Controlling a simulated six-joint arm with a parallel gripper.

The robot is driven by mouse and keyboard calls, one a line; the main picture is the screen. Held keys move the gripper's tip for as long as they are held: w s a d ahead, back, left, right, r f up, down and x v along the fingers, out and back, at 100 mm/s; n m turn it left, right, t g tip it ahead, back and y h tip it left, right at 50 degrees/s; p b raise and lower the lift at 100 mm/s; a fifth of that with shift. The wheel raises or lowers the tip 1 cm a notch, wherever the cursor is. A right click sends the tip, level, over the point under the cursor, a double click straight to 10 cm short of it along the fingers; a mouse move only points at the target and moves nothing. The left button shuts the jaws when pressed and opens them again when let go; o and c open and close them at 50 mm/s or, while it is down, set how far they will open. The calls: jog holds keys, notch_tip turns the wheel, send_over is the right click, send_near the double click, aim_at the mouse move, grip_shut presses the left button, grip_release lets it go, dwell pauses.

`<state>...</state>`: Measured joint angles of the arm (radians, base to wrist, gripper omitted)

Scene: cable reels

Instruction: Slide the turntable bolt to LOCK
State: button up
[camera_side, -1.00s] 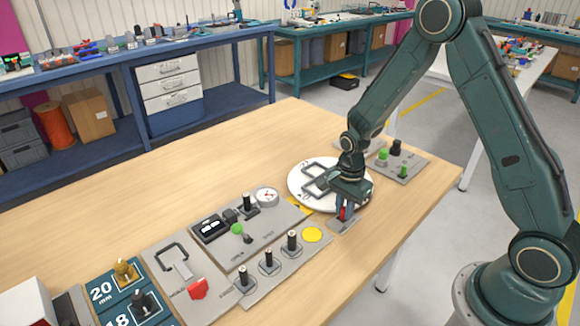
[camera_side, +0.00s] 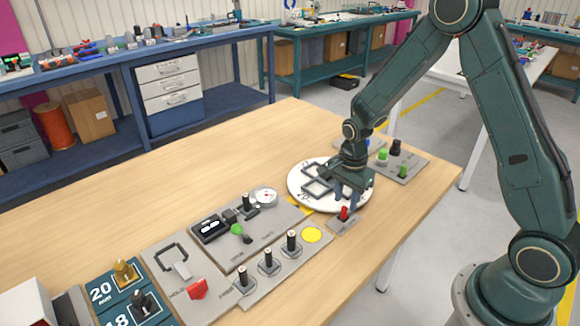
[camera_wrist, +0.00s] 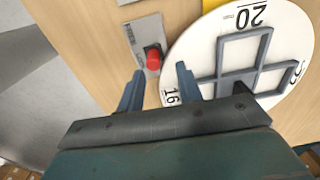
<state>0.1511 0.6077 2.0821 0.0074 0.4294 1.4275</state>
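The turntable bolt has a red knob (camera_side: 344,213) on a small grey plate (camera_side: 333,225) at the front edge of the turntable. The white turntable (camera_side: 297,187) carries a grey frame of square openings and printed numbers such as 20 and 16 (camera_wrist: 172,96). My gripper (camera_side: 346,198) is just above the knob. In the wrist view its two fingers (camera_wrist: 160,82) are apart with nothing between them, and the knob lies beyond the fingertips.
A grey panel with a gauge (camera_side: 264,196) and a green knob, and a strip with several black levers (camera_side: 269,262), lie left of the bolt. A yellow disc (camera_side: 311,235) is close beside it. Another panel with green buttons (camera_side: 403,171) stands behind right. The table's front edge is near.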

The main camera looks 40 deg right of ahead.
aim_at(345, 207)
jog(key=shift+s+a+r, duration=0.1)
jog(key=shift+a+r, duration=0.05)
jog(key=shift+r, duration=0.95)
jog(key=shift+s+a+r, duration=0.1)
jog(key=shift+r, duration=1)
